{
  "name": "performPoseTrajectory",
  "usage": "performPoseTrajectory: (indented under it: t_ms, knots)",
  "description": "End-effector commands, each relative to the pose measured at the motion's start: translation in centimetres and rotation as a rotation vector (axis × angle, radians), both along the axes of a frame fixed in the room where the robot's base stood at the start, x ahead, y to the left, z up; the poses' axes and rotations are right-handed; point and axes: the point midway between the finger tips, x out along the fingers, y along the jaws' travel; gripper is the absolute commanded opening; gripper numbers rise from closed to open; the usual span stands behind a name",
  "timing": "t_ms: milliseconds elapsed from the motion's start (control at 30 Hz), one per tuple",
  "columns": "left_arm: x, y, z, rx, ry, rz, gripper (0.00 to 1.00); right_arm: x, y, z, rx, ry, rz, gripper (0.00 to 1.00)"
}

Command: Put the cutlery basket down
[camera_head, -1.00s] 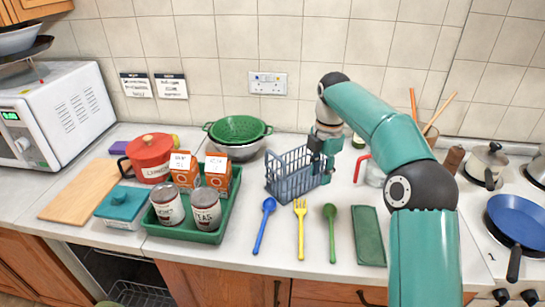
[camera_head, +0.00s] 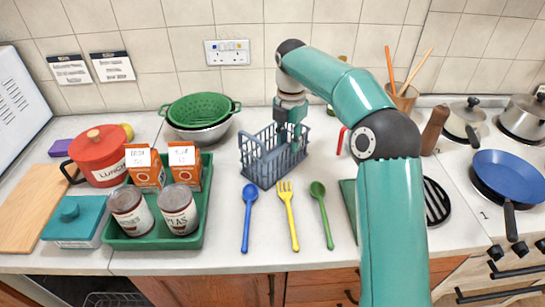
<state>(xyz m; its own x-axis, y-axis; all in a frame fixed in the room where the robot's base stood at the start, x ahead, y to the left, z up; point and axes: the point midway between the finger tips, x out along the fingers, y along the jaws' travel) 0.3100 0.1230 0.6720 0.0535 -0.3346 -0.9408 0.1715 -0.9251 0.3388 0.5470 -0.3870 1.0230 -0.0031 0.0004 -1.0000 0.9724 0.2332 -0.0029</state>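The blue-grey cutlery basket (camera_head: 264,166) is a slatted open crate in the middle of the counter, behind the spoons and fork. My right gripper (camera_head: 291,142) points down at the basket's right end, its fingers at the rim and shut on it. The gripper partly hides that end of the basket. The basket is upright, with its base at or very close to the worktop; a small gap beneath cannot be ruled out. My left gripper is out of view.
A blue spoon (camera_head: 248,205), yellow fork (camera_head: 289,215) and green spoon (camera_head: 322,214) lie in front. A green tray (camera_head: 200,222) with cans and cartons is left. Green colander (camera_head: 198,110) stands behind left. My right arm hides part of the counter right.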

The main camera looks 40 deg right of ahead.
Motion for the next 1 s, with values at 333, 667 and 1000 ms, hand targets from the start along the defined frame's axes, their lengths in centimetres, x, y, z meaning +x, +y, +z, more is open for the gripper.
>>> performPoseTrajectory:
  t_ms: [333,667,1000]
  knots:
    - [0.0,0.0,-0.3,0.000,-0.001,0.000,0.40,-0.2,0.3,-2.5,0.000,0.000,0.001,0.33]
    - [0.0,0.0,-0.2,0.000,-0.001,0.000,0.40,-0.7,0.9,-6.4,0.001,0.000,0.001,0.33]
    - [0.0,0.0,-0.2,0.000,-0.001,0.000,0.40,-0.6,0.9,-6.8,0.000,-0.002,0.001,0.23]
